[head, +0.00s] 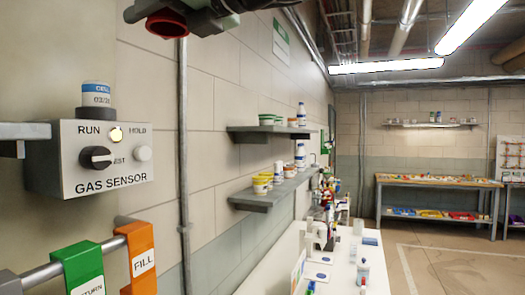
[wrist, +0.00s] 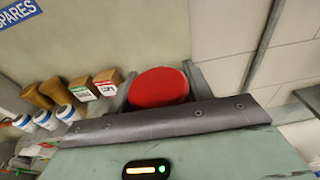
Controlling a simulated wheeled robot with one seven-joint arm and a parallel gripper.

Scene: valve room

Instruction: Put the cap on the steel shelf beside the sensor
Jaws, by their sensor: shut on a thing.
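My gripper (wrist: 157,75) is shut on a red round cap (wrist: 160,88), which sits between its two grey fingers in the wrist view. In the head view the red cap (head: 167,24) hangs at the top, high in front of the wall, with its hollow side partly visible. The grey gas sensor (head: 102,160) is on the left wall, with a lit lamp, a black knob and a white knob. A labelled cell (head: 96,94) stands in a dark ring on its top. A steel shelf (head: 24,131) shows at the left edge, beside the sensor; most of it is out of frame.
Green RETURN (head: 80,270) and orange FILL (head: 141,262) tags hang on a pipe below the sensor. A vertical conduit (head: 183,150) runs right of it. Farther wall shelves (head: 268,196) hold jars. In the wrist view, small cartons (wrist: 108,82) and bottles stand at the left.

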